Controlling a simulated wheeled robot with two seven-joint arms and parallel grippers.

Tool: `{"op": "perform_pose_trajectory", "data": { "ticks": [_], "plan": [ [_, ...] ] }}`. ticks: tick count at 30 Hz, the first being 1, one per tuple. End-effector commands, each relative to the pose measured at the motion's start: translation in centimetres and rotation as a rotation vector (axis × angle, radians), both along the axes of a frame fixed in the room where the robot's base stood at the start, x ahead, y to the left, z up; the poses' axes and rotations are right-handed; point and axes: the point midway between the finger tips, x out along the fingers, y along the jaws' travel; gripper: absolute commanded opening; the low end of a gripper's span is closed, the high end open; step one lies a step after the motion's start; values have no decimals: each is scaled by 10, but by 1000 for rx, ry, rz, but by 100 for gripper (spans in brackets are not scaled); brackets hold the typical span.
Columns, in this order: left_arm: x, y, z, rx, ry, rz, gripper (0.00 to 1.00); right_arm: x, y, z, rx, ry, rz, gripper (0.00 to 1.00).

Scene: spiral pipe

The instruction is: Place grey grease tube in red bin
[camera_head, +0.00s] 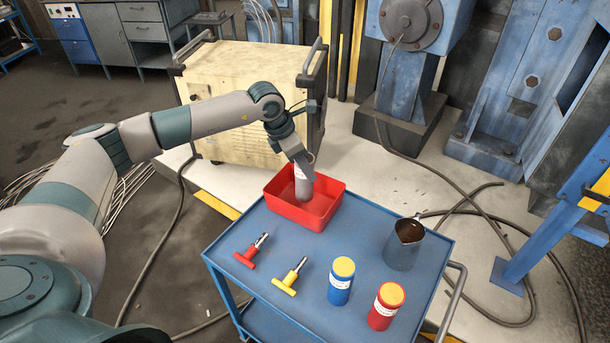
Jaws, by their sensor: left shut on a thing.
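My left gripper (302,166) comes down from above and is shut on the grey grease tube (304,189). The tube is upright, with a pale label near its top, partly covered by the gripper. Its lower end shows within the outline of the red bin (291,209). I cannot tell whether it touches the bin floor. The bin is an open rectangular tray at the far left corner of the blue cart top (313,255). My right gripper is not in view.
A red-handled tool (248,257) and a yellow-handled tool (288,281) lie at the cart's front left. A blue can (341,287), a red can (384,311) and a metal jug (403,248) stand to the right. A cream cabinet (245,95) stands behind.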

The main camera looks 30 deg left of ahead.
Motion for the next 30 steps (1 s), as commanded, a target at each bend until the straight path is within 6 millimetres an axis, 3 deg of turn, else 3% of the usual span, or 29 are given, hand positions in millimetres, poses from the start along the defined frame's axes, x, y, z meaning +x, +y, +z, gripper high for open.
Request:
{"op": "perform_pose_trajectory", "data": {
  "ticks": [5,13,26,27,29,30],
  "plan": [
    [0,-1,-7,0,3,0,18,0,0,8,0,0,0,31],
    [0,0,-37,0,2,1,18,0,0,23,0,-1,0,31],
    [0,0,-44,0,0,0,18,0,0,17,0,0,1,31],
    [0,0,-43,0,0,0,47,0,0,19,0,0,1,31],
    [0,0,-42,0,0,0,59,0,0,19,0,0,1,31],
    [0,0,-42,0,0,0,59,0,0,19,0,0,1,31]
  ]
}}
